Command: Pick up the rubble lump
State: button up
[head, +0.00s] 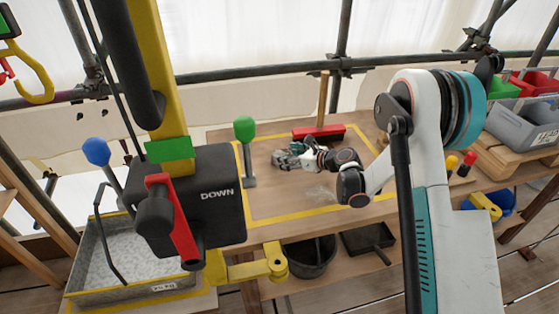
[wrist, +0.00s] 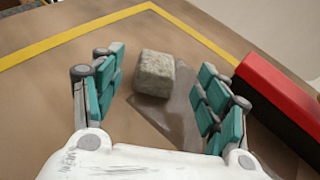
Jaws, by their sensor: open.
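The rubble lump (wrist: 154,73) is a small grey-beige rough block on the brown table top, seen in the wrist view between and just beyond my open fingers. My gripper (wrist: 160,95) has its teal-padded fingers spread, one on each side of the lump, with a visible gap on both sides. In the head view my gripper (head: 284,158) is low over the table, and I cannot make out the lump there.
A red-topped brush or block (wrist: 280,90) lies close to the right finger; it also shows in the head view (head: 319,132). Yellow tape (head: 300,217) borders the work area. A green-knobbed lever (head: 245,130) stands at the left. A flat grey patch lies under the lump.

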aim_at(280, 153)
jog(key=b+x, duration=0.1)
jog(key=x, duration=0.3)
jog(key=shift+a+b, duration=0.25)
jog(key=shift+b, duration=0.15)
jog(key=shift+r, duration=0.1)
jog(key=c, duration=1.3)
